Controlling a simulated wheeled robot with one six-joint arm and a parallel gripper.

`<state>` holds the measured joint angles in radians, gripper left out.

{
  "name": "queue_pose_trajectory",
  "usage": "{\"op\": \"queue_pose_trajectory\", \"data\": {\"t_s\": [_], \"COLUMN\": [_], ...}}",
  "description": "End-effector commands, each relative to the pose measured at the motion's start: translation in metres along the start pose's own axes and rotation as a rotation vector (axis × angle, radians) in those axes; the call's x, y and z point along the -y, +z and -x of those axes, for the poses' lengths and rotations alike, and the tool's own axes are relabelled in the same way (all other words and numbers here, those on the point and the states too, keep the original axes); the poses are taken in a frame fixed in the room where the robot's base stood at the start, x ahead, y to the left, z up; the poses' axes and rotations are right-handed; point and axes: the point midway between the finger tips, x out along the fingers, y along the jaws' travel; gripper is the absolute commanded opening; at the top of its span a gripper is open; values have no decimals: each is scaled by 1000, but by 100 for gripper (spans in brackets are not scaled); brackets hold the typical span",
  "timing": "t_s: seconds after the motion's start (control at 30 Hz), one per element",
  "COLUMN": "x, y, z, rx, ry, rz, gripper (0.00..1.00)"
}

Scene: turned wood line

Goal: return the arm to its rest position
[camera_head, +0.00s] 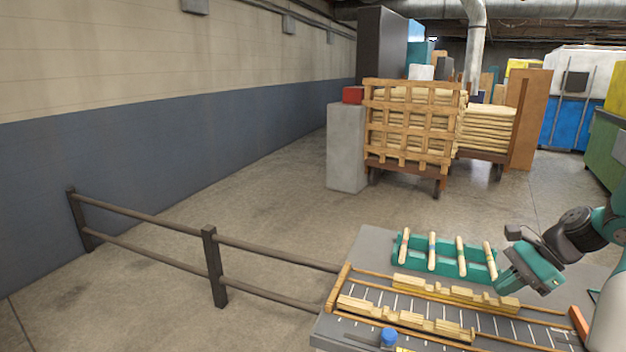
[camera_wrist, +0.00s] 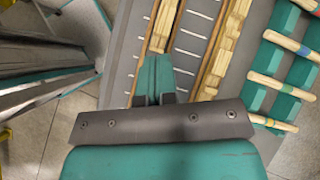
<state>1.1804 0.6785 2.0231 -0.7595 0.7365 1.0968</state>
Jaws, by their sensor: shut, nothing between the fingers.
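My gripper (camera_head: 503,283) is at the right in the head view, at the end of my arm, over the right part of the grey table (camera_head: 366,248). In the wrist view my gripper (camera_wrist: 155,60) points toward the table, and its fingers are together with nothing between them. A teal rack (camera_head: 449,262) with several turned wooden pieces stands just left of the gripper in the head view. The rack also shows at the right of the wrist view (camera_wrist: 285,55).
Wooden rails (camera_head: 342,290) and pale turned pieces (camera_head: 405,318) run along the table. A blue-capped item (camera_head: 389,337) is at the front. A dark railing (camera_head: 150,219) is at the left. A slatted wooden cart (camera_head: 410,120) and grey block (camera_head: 346,150) stand behind. The floor between is clear.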

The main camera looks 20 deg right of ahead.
Motion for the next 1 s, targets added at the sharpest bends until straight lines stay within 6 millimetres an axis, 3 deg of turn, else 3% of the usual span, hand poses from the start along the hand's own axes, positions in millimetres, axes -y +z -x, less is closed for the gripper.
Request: {"op": "queue_pose_trajectory", "data": {"t_s": [0.03,0.1,0.23,0.37,0.5,0.6,0.73,0.83,1.0], "x": [14,22,15,-17,-73,-116,-159,-177,-187], "y": [40,91,182,264,333,364,384,390,392], "z": [-10,-24,-49,-68,-79,-80,-77,-74,-73], "rx": [-17,-31,-36,-14,39,89,148,178,195], "ry": [54,123,239,337,421,459,484,491,495], "rz": [157,372,774,1184,1623,1903,2173,2292,2354], "gripper": [0,0,0,0,0,0,0,0,0]}}
